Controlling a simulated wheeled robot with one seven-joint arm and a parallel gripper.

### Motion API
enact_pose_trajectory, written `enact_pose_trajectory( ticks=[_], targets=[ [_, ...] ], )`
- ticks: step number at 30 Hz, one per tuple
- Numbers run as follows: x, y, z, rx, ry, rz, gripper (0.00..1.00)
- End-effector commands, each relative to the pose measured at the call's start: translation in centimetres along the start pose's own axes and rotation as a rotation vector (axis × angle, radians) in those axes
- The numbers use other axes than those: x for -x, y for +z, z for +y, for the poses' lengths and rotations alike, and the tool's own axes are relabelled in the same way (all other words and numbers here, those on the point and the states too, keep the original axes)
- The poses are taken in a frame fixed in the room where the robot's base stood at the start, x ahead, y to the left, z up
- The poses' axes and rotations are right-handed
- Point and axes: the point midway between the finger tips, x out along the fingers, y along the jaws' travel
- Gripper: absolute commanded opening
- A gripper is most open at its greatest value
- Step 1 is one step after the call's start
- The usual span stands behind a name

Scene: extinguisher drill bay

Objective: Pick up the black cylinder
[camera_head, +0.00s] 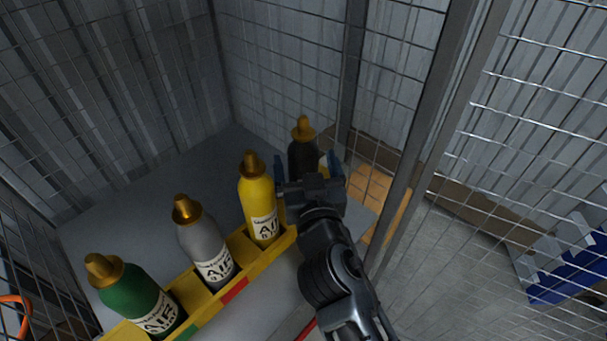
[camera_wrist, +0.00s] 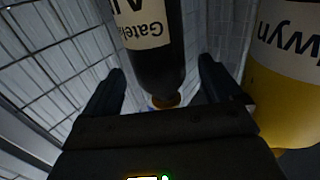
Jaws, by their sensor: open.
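The black cylinder (camera_head: 303,153) has a brass-coloured top and stands upright at the far right end of the row in the head view. My gripper (camera_head: 308,169) is in front of it, hiding its lower part. The wrist view shows the black cylinder (camera_wrist: 155,65) with a white label, between the spread fingers of my gripper (camera_wrist: 162,72). Gaps show between the cylinder and both fingers. The gripper is open and holds nothing.
A yellow cylinder (camera_head: 258,205) stands close beside, left of my gripper; a grey (camera_head: 204,243) and a green cylinder (camera_head: 135,292) follow. They stand in a yellow rack (camera_head: 245,247). Wire mesh panels (camera_head: 285,75) and a metal post (camera_head: 420,130) enclose the bay closely on the right.

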Motion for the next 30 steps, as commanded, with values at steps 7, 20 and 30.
enact_pose_trajectory(
  ticks=[7, 20, 30],
  targets=[
    [-3.9, -0.2, 0.0, -0.001, 0.001, 0.001, 0.92],
    [-4.8, -0.1, 0.1, -0.001, 0.001, 0.000, 0.86],
    [-4.8, 0.0, 0.1, -0.001, 0.001, 0.000, 0.54]
  ],
)
